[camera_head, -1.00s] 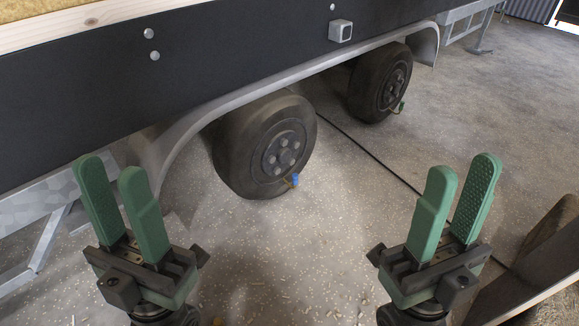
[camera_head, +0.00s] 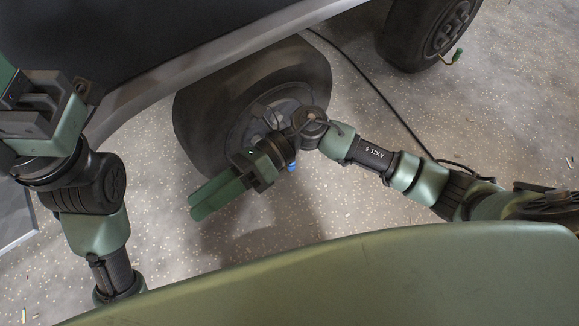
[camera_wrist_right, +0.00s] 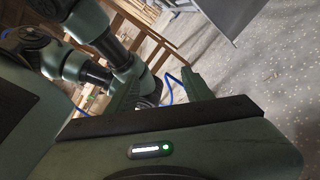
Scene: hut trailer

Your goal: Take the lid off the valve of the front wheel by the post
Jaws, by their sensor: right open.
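The nearer wheel (camera_head: 190,108) of the trailer is dark and partly hidden by my right arm. A small blue cap (camera_head: 292,167) shows low on its hub side, right beside my right wrist. The farther wheel (camera_head: 402,38) is at the top right, with a small green cap (camera_head: 457,55) on a short stem. My right gripper (camera_head: 203,202) is open and empty in front of the nearer wheel, its fingers pointing down-left, away from the blue cap. My left gripper (camera_head: 8,88) is at the left edge, its fingers mostly cut off.
The dark trailer side and grey fender (camera_head: 215,62) hang over the wheels. A black cable (camera_head: 380,112) runs across the speckled floor (camera_head: 345,235). The right wrist view shows a blue hose (camera_wrist_right: 168,86), wooden frames and open floor at right.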

